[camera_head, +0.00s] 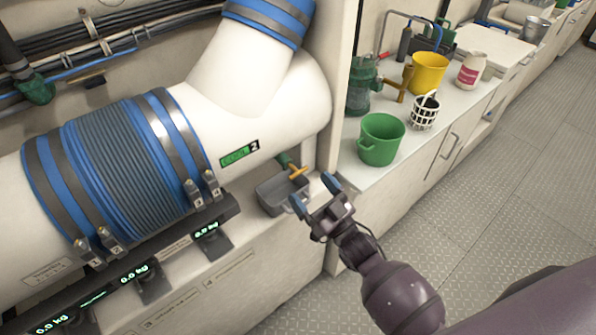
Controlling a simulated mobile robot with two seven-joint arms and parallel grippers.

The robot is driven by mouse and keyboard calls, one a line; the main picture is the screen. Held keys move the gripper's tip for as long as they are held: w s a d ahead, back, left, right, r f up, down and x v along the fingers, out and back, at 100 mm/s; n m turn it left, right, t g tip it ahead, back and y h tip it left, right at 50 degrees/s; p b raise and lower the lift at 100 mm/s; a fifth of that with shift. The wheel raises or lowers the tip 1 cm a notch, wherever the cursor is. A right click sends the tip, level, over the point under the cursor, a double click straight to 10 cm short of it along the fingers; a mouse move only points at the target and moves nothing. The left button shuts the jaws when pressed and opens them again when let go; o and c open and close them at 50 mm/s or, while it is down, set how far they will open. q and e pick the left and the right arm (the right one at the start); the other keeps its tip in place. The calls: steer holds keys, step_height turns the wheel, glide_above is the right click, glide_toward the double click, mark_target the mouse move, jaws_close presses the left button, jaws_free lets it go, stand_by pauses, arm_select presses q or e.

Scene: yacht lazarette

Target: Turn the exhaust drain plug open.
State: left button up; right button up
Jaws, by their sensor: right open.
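The exhaust drain plug, with a yellow T-handle (297,172) on a green body, sits low under the right end of the large white exhaust pipe (270,105). A small grey tray (272,197) is directly below it. My right gripper (314,193) is open and empty, its blue-tipped fingers just right of and below the handle in the picture. I see no clear contact between the fingers and the handle. My left gripper is not in view.
Weight readouts (135,272) line the ledge below. A counter at right holds a green bucket (381,138), a white basket (425,112) and a yellow bucket (427,74). The floor (480,210) at right is clear.

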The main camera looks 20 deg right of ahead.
mark_target(298, 171)
steer(key=shift+x, duration=2.75)
steer(key=c, duration=0.9)
